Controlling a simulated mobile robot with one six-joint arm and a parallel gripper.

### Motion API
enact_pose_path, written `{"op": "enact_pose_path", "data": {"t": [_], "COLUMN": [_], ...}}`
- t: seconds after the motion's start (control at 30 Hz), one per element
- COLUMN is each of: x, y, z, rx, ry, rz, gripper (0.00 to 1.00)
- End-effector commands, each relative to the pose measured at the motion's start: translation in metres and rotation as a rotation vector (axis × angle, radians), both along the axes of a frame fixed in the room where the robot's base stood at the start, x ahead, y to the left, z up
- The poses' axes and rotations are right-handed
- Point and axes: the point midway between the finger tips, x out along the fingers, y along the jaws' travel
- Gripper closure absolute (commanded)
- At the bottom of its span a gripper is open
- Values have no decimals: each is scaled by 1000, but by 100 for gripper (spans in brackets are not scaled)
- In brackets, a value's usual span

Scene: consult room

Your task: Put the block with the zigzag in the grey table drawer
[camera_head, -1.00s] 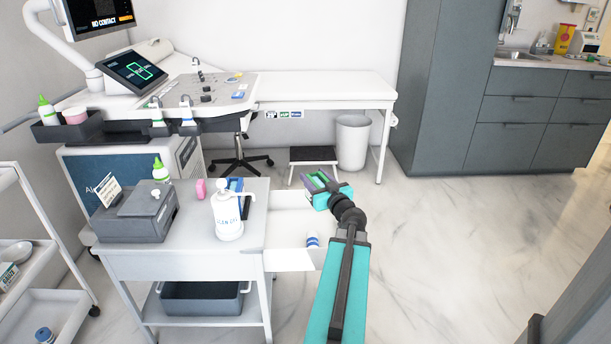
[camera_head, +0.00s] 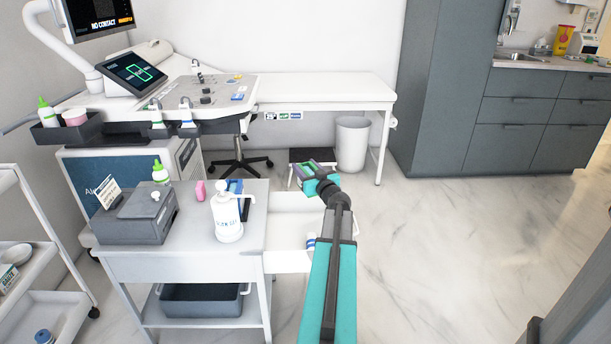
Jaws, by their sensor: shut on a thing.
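My gripper (camera_head: 309,174) is in the camera view over the far right end of the open drawer, jaws closed around a small block (camera_head: 303,167). Only purplish and green bits of the block show between the jaws, and I cannot make out a zigzag on it. The grey table (camera_head: 190,262) stands at the left front. Its white drawer (camera_head: 285,232) is pulled out to the right, below and nearer than the gripper. A small blue and white item (camera_head: 311,243) lies in the drawer, partly hidden by my arm.
On the table stand a white pump bottle (camera_head: 228,217), a grey printer-like box (camera_head: 135,215), a pink block (camera_head: 200,190) and a green-capped bottle (camera_head: 160,170). A step stool (camera_head: 320,156) and a white bin (camera_head: 352,142) stand beyond. The floor at right is clear.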

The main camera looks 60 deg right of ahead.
Motion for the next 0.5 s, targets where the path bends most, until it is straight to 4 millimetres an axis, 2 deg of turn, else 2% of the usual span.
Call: {"op": "enact_pose_path", "data": {"t": [0.37,0.5], "x": [3,3], "y": [-1,-1], "z": [1,-4], "rx": [0,0], "ry": [-2,-1], "rz": [1,1], "gripper": [94,94]}}
